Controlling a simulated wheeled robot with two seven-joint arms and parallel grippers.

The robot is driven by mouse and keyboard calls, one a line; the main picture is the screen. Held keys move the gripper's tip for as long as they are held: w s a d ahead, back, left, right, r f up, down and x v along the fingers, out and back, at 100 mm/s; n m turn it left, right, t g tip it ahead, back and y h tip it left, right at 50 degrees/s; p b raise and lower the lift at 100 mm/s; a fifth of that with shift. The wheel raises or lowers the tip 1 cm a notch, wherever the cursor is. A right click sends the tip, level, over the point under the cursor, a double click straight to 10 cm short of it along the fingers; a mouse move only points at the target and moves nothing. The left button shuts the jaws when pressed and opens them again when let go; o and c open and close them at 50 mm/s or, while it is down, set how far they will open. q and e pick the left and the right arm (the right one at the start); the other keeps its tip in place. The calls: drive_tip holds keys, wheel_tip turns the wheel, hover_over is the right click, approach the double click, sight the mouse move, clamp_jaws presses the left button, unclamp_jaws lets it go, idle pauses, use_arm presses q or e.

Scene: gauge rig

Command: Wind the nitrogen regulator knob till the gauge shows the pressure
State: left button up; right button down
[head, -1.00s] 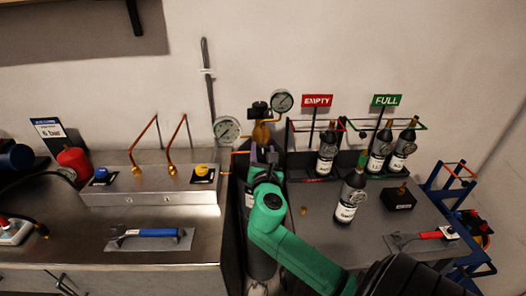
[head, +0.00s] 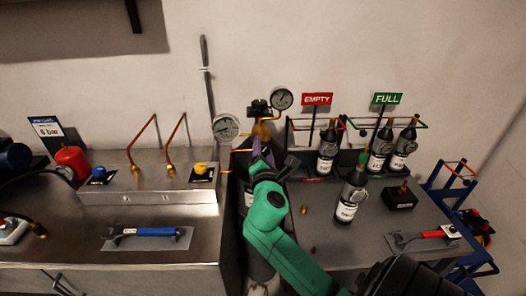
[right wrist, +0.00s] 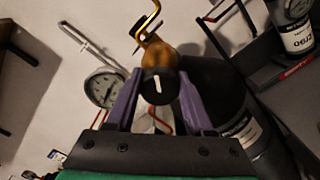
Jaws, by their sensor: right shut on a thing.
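The regulator knob (right wrist: 158,86) is black with a white mark and sits on the front of the brass regulator (right wrist: 160,55). My right gripper (right wrist: 157,90) is shut on the knob, one purple finger on each side. In the head view my right gripper (head: 259,150) hides the knob, below the brass body (head: 262,130). A round white gauge (head: 226,127) hangs left of the regulator and also shows in the right wrist view (right wrist: 104,88). A second gauge (head: 282,98) is at its upper right. The needle readings are too small to tell. My left gripper is out of view.
A card (head: 46,127) at the left seems to read 6 bar. A steel bench (head: 80,225) holds a blue-handled tool (head: 150,232). Dark bottles (head: 351,195) stand on the right table near the EMPTY (head: 317,99) and FULL (head: 386,98) signs.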

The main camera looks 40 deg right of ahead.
drive_tip(key=m, duration=0.2)
drive_tip(key=m+b, duration=0.1)
drive_tip(key=m, duration=0.2)
drive_tip(key=shift+f+m+b, duration=0.25)
drive_tip(key=shift+m+b, duration=0.1)
drive_tip(key=shift+m, duration=0.05)
drive_tip(key=m+b, duration=0.1)
drive_tip(key=m, duration=0.3)
drive_tip(key=shift+m+b, duration=0.3)
drive_tip(key=shift+m, duration=0.1)
drive_tip(key=shift+c, duration=1.4)
unclamp_jaws()
